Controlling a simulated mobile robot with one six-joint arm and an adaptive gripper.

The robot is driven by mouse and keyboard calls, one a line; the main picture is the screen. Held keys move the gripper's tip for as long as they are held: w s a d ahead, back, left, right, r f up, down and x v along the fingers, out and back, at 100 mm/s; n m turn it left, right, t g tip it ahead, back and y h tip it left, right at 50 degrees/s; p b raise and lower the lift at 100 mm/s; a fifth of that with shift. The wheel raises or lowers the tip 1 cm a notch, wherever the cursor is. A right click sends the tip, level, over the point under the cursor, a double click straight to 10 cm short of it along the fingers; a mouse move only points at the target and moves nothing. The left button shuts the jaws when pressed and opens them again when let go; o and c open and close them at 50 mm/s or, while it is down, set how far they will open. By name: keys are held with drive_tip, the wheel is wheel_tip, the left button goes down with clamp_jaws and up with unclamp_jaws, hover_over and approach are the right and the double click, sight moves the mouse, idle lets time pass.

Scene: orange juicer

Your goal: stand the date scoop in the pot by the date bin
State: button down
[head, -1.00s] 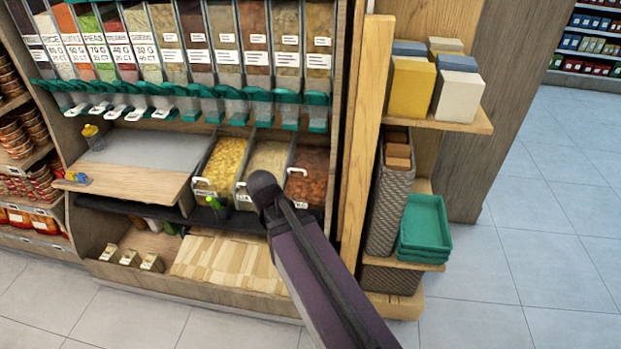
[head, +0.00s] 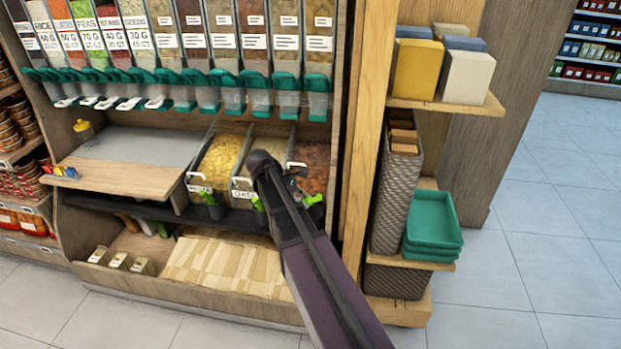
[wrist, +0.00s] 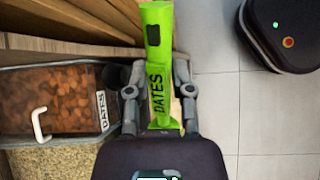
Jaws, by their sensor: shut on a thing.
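The date scoop (wrist: 157,50) is bright green with DATES printed on it. In the wrist view my gripper (wrist: 158,98) is shut on it, one finger on each side. The date bin (wrist: 50,100), with brown dates, a white handle and a DATES label, lies to the left of the gripper. In the head view the date bin (head: 315,165) is the rightmost of three bins, and my gripper (head: 297,170) is over its front left, partly hidden by my arm. A green piece (head: 314,199) shows at the bin's front; I cannot tell whether it is the held scoop.
The yellow-filled bin (head: 222,158) and the oats bin (head: 250,190) stand left of the dates. A dark pot (head: 215,207) is at the yellow-filled bin's front. A wooden post (head: 362,150) and wicker basket (head: 396,200) stand close on the right. Open floor lies beyond.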

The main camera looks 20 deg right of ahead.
drive_tip(key=w+d+n+t+h+b, duration=0.6)
drive_tip(key=w+n+h+b, duration=0.3)
drive_tip(key=w+h+b, duration=0.2)
drive_tip(key=w+d+b, duration=0.1)
drive_tip(key=w+b, duration=0.1)
drive_tip(key=shift+d+r+n+t+b, duration=0.3)
drive_tip(key=shift+d, duration=0.1)
drive_tip(key=shift+f, duration=0.2)
wheel_tip(320, 180, down, 14)
drive_tip(key=b, duration=1.4)
drive_tip(key=shift+r, duration=0.25)
idle(0.3)
drive_tip(key=shift+c, duration=2.1)
unclamp_jaws()
